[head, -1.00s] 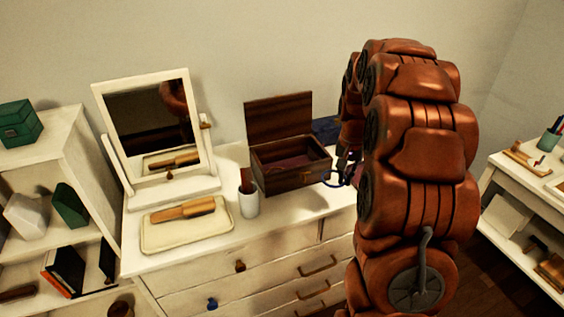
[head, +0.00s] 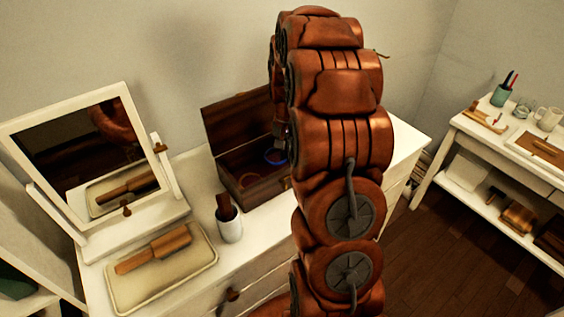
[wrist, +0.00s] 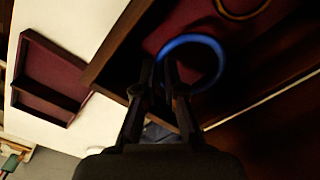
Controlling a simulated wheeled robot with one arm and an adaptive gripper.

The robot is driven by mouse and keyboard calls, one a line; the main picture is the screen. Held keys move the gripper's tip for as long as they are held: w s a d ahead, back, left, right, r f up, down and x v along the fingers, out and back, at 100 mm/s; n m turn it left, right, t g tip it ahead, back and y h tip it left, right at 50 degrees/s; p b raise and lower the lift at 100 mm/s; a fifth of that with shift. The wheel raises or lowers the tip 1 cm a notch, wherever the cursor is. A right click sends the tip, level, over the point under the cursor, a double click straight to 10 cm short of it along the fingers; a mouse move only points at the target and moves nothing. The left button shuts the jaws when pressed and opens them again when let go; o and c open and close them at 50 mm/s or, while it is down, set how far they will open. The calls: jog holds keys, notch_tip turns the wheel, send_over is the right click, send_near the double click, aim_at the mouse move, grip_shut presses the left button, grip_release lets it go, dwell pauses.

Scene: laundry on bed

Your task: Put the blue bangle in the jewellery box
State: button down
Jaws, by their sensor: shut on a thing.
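The blue bangle (head: 275,164) shows at the opening of the dark wooden jewellery box (head: 262,192). In the wrist view the bangle (wrist: 190,39) hangs at the tips of my gripper (wrist: 164,68), which is shut on it. The box wall (wrist: 118,45) and wine-red lining lie behind it. The box lid (head: 236,120) stands open. The bangle's exact height over the box floor cannot be told. In the head view my arm hides the box's right side and most of my gripper.
A white cup (head: 229,226) with a brown item stands left of the box. A mirror (head: 85,150) and a tray (head: 200,262) with a brush are further left. A gold-coloured ring (wrist: 262,12) lies in the box. A red-lined compartment tray (wrist: 60,62) lies outside it.

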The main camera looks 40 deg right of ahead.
aim_at(286, 165)
notch_tip(286, 165, down, 5)
jog(key=shift+p, duration=0.85)
jog(key=shift+f, duration=0.15)
jog(key=shift+f, duration=0.1)
jog(key=shift+f, duration=0.1)
jog(key=c, duration=1.3)
grip_release()
jog(key=shift+o, duration=0.2)
